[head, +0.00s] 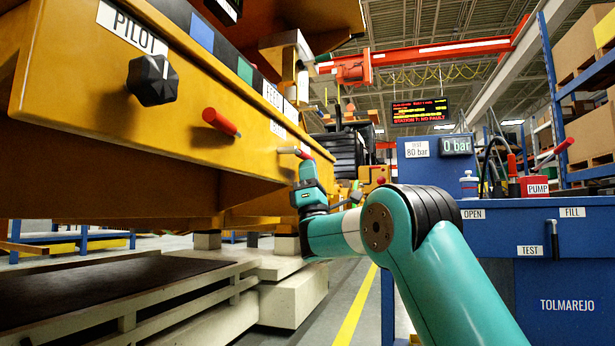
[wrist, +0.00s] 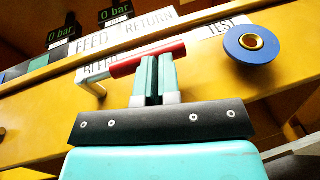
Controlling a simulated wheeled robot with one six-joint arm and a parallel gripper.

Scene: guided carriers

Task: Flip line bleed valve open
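The line bleed valve has a red lever (wrist: 148,59) on a pale metal stem, below the partly covered BLEED label (wrist: 97,69) in the wrist view. The lever lies roughly level across the yellow panel, tilted up slightly to the right. In the head view its red end (head: 304,154) shows just above my gripper (head: 307,170). In the wrist view my gripper (wrist: 154,70) has its teal fingers close together, tips at the lever's underside. Whether they touch it I cannot tell. Nothing shows held between them.
A blue round TEST fitting (wrist: 251,42) sits right of the lever. Another red handle (head: 221,122) and a black PILOT knob (head: 153,80) stick out of the yellow panel. A blue pump bench (head: 565,270) stands at right, its display (head: 456,145) reading 0 bar.

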